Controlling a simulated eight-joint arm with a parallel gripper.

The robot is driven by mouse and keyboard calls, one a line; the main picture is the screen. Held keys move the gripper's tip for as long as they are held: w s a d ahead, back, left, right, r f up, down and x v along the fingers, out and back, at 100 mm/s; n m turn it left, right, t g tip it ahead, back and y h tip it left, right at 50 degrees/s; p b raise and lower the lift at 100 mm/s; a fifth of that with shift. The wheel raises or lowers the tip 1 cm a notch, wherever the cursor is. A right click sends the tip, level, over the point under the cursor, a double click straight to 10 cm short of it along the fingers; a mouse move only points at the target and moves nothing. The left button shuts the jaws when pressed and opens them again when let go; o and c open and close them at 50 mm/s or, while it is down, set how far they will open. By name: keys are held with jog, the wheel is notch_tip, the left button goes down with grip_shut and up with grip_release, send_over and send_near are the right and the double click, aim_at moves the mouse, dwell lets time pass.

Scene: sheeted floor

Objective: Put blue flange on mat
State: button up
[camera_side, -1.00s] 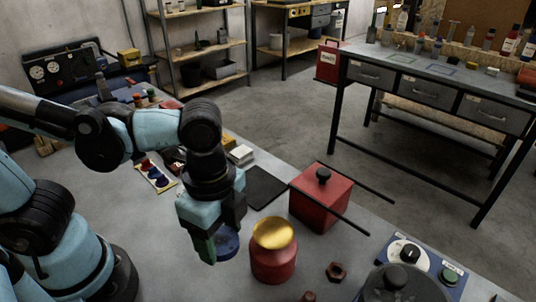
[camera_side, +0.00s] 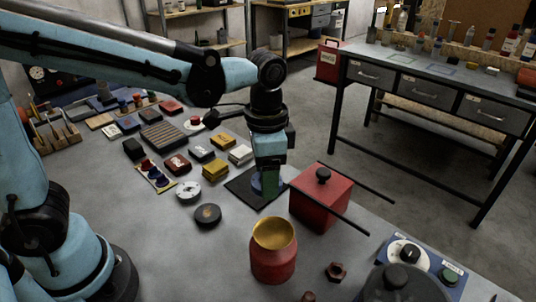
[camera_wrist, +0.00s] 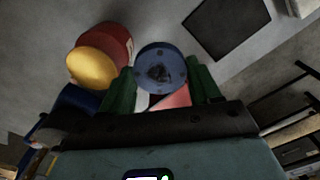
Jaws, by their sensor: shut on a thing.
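The blue flange (camera_wrist: 160,66) is a round disc with holes, held between the green fingers of my gripper (camera_wrist: 162,90) in the wrist view. In the side view my gripper (camera_side: 267,184) points down and overlaps the black mat (camera_side: 243,193), with a bit of the blue flange (camera_side: 256,182) showing at its left finger. A dark square that looks like the mat (camera_wrist: 228,28) lies up and right of the flange in the wrist view, apart from it. The flange's height above the mat is unclear.
A red box (camera_side: 320,198) with a black knob and long rods stands just right of the mat. A red can with a gold top (camera_side: 273,250) stands in front. A black disc (camera_side: 207,215) and several small parts lie to the left.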

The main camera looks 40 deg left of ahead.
jog(key=w+a+f, duration=0.2)
jog(key=a, duration=0.1)
jog(key=w+a+f, duration=0.2)
jog(key=a, duration=0.2)
jog(key=w+a+f, duration=0.3)
jog(key=shift+a, duration=0.25)
jog(key=shift+w+f, duration=0.1)
jog(key=shift+f, duration=1.95)
jog(key=shift+f, duration=0.2)
jog(key=o, duration=1.3)
jog(key=shift+r, duration=0.15)
